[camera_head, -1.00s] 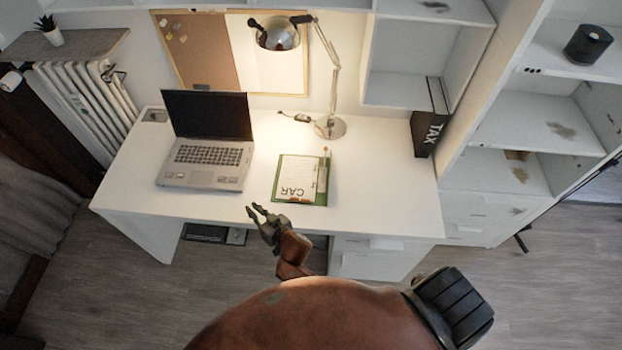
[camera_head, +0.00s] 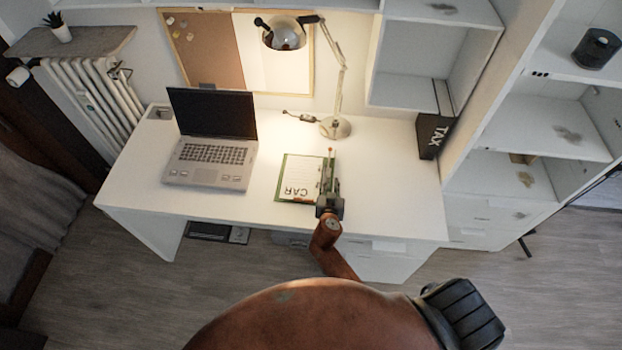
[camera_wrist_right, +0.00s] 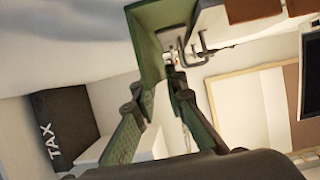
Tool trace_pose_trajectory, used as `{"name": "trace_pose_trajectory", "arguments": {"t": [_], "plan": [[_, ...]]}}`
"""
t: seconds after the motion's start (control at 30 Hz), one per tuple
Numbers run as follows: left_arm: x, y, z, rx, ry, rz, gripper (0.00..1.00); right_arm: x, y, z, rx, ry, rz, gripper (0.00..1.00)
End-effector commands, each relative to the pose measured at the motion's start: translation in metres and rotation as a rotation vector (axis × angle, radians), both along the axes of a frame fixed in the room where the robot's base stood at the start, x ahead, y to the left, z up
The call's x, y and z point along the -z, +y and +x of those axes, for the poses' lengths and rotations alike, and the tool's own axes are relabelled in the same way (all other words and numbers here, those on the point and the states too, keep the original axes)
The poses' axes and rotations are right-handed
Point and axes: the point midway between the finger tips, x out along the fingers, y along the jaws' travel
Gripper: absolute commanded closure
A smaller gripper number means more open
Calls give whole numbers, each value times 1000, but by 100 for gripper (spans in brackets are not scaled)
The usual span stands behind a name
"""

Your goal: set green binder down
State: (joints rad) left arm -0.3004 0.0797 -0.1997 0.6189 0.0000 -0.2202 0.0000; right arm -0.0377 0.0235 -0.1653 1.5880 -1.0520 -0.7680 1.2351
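In the right wrist view, green panels of the binder (camera_wrist_right: 148,38) show just beyond the fingertips. Whether a finger touches the binder I cannot tell. My left gripper is not in view.
An open laptop (camera_head: 211,150) stands left of the binder. The desk lamp (camera_head: 336,127) stands behind it. A black TAX binder (camera_head: 433,135) stands at the back right, under the shelf. The desk top (camera_head: 385,190) is clear at right.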

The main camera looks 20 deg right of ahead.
Motion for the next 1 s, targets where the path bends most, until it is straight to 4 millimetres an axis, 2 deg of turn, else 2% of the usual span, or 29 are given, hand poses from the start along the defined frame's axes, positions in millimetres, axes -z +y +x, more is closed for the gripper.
{"name": "trace_pose_trajectory", "arguments": {"t": [0.43,0.67,0.87,1.0], "plan": [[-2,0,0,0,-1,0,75,16,-26,41,-3,1,-1,88],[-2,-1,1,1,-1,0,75,18,-27,42,-3,1,0,88],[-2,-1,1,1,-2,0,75,18,-27,42,-2,1,0,100],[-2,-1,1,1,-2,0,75,18,-27,42,-2,1,0,100]]}}
